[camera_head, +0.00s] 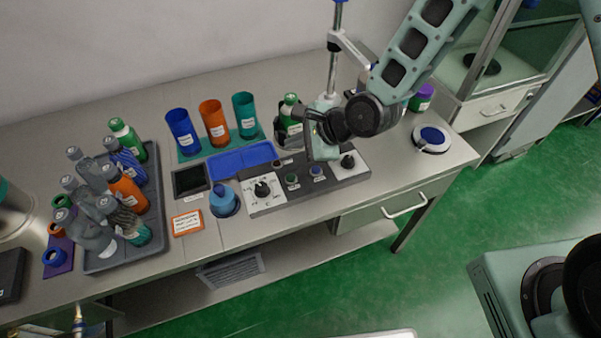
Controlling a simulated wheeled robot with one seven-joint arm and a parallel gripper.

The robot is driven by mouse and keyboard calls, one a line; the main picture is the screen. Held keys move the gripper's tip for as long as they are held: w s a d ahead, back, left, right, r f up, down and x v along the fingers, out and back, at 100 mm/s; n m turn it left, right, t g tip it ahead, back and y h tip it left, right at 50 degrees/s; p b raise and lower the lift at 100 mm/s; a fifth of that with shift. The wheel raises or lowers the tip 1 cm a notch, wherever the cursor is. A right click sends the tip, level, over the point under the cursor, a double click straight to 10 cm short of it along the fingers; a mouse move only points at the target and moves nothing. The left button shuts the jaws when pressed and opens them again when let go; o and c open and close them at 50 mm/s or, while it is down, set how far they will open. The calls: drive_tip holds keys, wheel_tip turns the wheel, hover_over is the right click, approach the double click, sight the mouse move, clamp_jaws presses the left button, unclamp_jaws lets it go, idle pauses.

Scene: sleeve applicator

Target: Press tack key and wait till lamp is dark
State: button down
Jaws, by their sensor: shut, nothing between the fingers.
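The grey control panel (330,181) lies on the bench. It carries a dial on a white plate (264,190), a dark green round key (292,180), a blue round key (316,171) and a black knob (347,162) at its right end. The labels are too small to read, so I cannot tell which is the tack key. I cannot make out the lamp or whether it is lit. My gripper (312,127) is shut and empty above the back of the panel, behind the blue key. My wrist hides part of the panel's back.
A grey tray (158,226) of sleeved bottles stands at left. Blue (183,132), orange (214,124) and teal (245,115) cups stand at the back. A green-capped bottle (289,112) and a metal post (334,60) are close to my gripper. A blue-topped disc (432,138) lies right.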

sight(295, 178)
drive_tip(key=shift+f, duration=0.1)
wheel_tip(295, 178, down, 8)
drive_tip(key=b, duration=0.7)
drive_tip(key=shift+f, duration=0.3)
drive_tip(key=shift+b, duration=0.3)
idle(1.4)
drive_tip(key=shift+f, duration=0.4)
drive_tip(key=shift+f+b, duration=0.35)
drive_tip(key=shift+f, duration=0.1)
idle(0.5)
drive_tip(key=shift+r, duration=0.1)
drive_tip(key=shift+r+p, duration=0.75)
drive_tip(key=shift+p, duration=0.05)
drive_tip(key=shift+r, duration=0.1)
